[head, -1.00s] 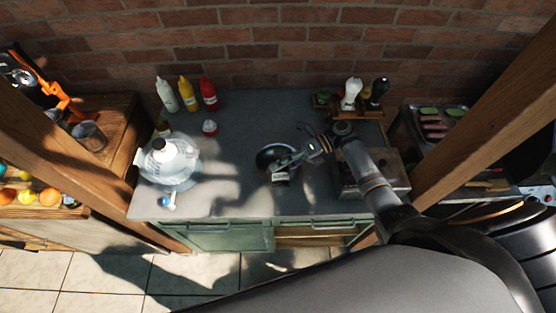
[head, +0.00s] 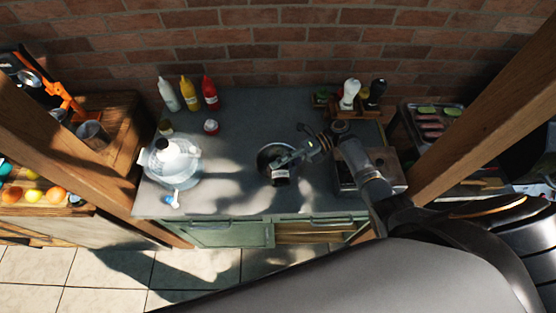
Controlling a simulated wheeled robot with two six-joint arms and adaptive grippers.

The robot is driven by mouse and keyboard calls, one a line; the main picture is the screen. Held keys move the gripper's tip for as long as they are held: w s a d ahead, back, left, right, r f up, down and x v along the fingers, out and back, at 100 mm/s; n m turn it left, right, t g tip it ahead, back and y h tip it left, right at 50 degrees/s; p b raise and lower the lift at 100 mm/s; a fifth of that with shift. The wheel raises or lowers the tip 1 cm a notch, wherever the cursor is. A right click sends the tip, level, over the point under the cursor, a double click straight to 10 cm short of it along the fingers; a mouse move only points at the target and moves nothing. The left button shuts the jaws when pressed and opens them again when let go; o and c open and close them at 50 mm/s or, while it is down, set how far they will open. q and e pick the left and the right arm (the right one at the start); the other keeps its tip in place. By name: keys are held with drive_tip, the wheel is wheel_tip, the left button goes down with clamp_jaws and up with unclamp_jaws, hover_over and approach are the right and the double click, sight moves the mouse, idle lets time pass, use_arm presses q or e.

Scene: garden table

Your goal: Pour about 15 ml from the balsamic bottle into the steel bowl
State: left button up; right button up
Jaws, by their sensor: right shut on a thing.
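The steel bowl (head: 266,156) stands near the middle of the grey table top, its right part covered by my gripper. My right gripper (head: 286,163) reaches in from the right and is shut on a dark bottle with a pale label, which appears to be the balsamic bottle (head: 280,179). The bottle is over the front right part of the bowl and looks tilted. Its mouth and any liquid are too small to make out. My left gripper is not in view.
A wooden box (head: 347,182) is at the right. Wooden posts flank the table.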

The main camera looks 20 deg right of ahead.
drive_tip(key=shift+s, duration=0.55)
drive_tip(key=shift+s+a, duration=0.15)
drive_tip(key=shift+s, duration=0.15)
idle(1.1)
drive_tip(key=shift+f+n+b, duration=0.3)
drive_tip(key=shift+f+b, duration=0.6)
drive_tip(key=shift+b, duration=0.3)
drive_tip(key=shift+a+n+t+b, duration=0.1)
drive_tip(key=shift+n+t+b, duration=0.25)
drive_tip(key=shift+b, duration=0.4)
drive_tip(key=shift+r+p, duration=0.35)
drive_tip(key=shift+r, duration=0.25)
drive_tip(key=shift+w+n+t+h+b, duration=0.15)
drive_tip(key=shift+n+t+h+b, duration=0.35)
drive_tip(key=shift+b, duration=0.65)
drive_tip(key=shift+w+r+n+b, duration=0.15)
drive_tip(key=shift+r+n+b, duration=0.35)
drive_tip(key=shift+b, duration=0.2)
drive_tip(key=shift+r, duration=0.25)
drive_tip(key=shift+w+r, duration=0.1)
drive_tip(key=shift+r, duration=0.05)
